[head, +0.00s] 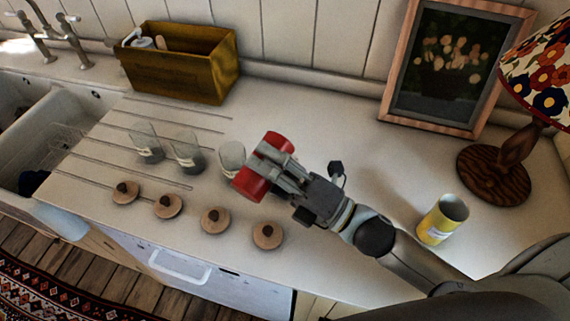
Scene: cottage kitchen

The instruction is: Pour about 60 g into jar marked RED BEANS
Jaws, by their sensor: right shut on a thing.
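My right gripper (265,164) is shut on a red can (251,183), which shows on both sides of the fingers. The can is held near the rightmost visible jar and looks tilted; its mouth and any flow from it cannot be made out. Three clear glass jars stand in a row on the counter: a left jar (147,143), a middle jar (187,159) and a right jar (231,158), partly behind the can. They carry small pale tags, too small to read. Another jar may be hidden behind the gripper. My left gripper is not in view.
Several round wooden lids with knobs, one of them here (268,236), lie in front of the jars. An open yellow can (443,219) stands at right near my arm. A mustard box (182,62), a framed picture (452,62) and a lamp (500,160) stand behind. A sink (50,120) is left.

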